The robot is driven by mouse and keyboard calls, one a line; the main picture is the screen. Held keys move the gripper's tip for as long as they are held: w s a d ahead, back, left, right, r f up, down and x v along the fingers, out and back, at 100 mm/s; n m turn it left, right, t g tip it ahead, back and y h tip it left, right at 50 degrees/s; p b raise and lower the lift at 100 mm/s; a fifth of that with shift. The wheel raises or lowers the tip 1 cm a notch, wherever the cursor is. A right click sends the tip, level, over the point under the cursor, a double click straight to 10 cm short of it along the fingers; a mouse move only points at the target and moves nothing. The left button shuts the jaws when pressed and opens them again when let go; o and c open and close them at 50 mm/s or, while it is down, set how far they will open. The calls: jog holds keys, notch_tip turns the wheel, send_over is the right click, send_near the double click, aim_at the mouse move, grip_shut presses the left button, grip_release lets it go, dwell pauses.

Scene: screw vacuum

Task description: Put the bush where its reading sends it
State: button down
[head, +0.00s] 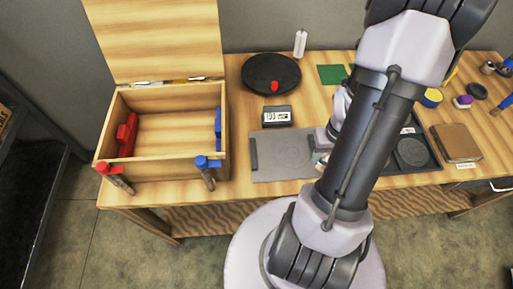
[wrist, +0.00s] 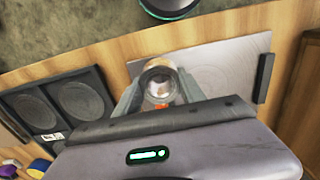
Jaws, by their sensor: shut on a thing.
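The bush (wrist: 160,84) is a short metallic ring with a coppery inside, in the middle of the wrist view. My gripper (wrist: 158,92) is shut on it, with a finger on each side. Behind them in that view is a light grey plate (wrist: 215,62) with a dark bar at one end. In the head view the same plate (head: 285,163) lies on the table, and my arm hides most of the gripper and the bush. A small display (head: 277,116) stands behind the plate. Its digits are too small to read surely.
An open wooden box (head: 165,170) with red and blue parts inside stands at the left. A black round dish (head: 262,81) with a red piece is at the back. A dark tray (wrist: 30,90) with two round recesses lies beside the plate. A brown block (head: 456,143) is at the right.

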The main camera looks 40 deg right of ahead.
jog(key=b, duration=0.3)
send_over(279, 153)
jog(key=shift+s+f, duration=0.1)
jog(key=shift+f, duration=0.75)
jog(key=shift+f+b, duration=0.9)
jog(key=shift+f, duration=0.75)
jog(key=shift+f, duration=0.2)
jog(key=c, duration=0.7)
grip_release()
